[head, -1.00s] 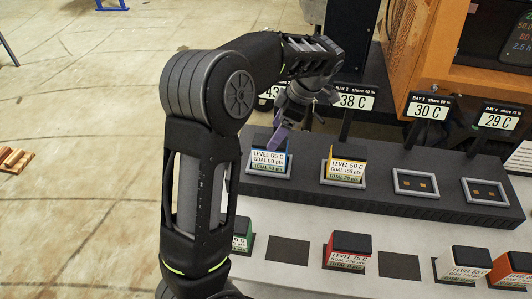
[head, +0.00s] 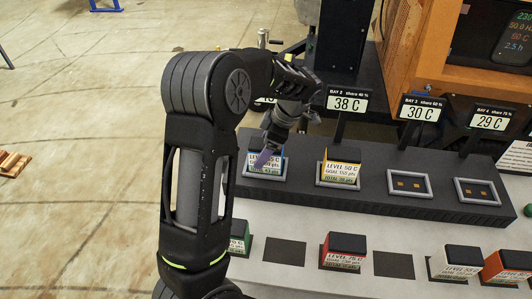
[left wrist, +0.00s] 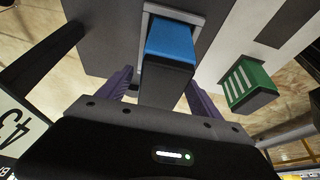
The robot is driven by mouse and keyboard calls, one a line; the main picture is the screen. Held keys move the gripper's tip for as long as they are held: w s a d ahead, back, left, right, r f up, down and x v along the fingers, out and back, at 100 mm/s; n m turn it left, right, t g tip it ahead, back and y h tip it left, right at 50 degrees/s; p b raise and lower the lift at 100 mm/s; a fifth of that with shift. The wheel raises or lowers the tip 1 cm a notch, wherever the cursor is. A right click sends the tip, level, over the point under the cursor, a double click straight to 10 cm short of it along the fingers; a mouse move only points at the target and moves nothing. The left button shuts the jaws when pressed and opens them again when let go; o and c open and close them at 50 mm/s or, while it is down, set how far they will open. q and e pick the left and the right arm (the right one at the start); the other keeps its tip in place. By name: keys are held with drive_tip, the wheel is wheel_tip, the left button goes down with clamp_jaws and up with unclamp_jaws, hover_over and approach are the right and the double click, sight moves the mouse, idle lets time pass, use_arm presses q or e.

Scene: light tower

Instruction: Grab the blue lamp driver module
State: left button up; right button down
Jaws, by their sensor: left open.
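The blue lamp driver module (head: 265,171) sits in the leftmost visible socket of the dark raised rack in the head view, its label facing front. In the left wrist view its blue face (left wrist: 170,42) and dark body show between my fingers. My left gripper (left wrist: 158,80) is open, with one purple finger on each side of the module. It also shows in the head view (head: 266,154), coming down over the module from behind. I cannot tell whether the fingers touch it. My right gripper is out of view.
A yellow module (head: 340,173) stands in the socket to the right, and two sockets (head: 408,185) beyond are empty. A red module (head: 344,251), white module (head: 456,262) and green module (left wrist: 246,85) stand on the lower white shelf. Bay signs (head: 347,102) rise behind the rack.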

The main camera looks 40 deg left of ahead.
use_arm(q)
drive_tip(key=shift+s+a+f, duration=0.1)
drive_tip(key=shift+a+f, duration=0.1)
drive_tip(key=shift+f, duration=0.4)
drive_tip(key=shift+f+b, duration=0.25)
drive_tip(key=shift+b, duration=0.2)
idle(0.5)
drive_tip(key=shift+c, duration=0.5)
clamp_jaws()
idle(0.5)
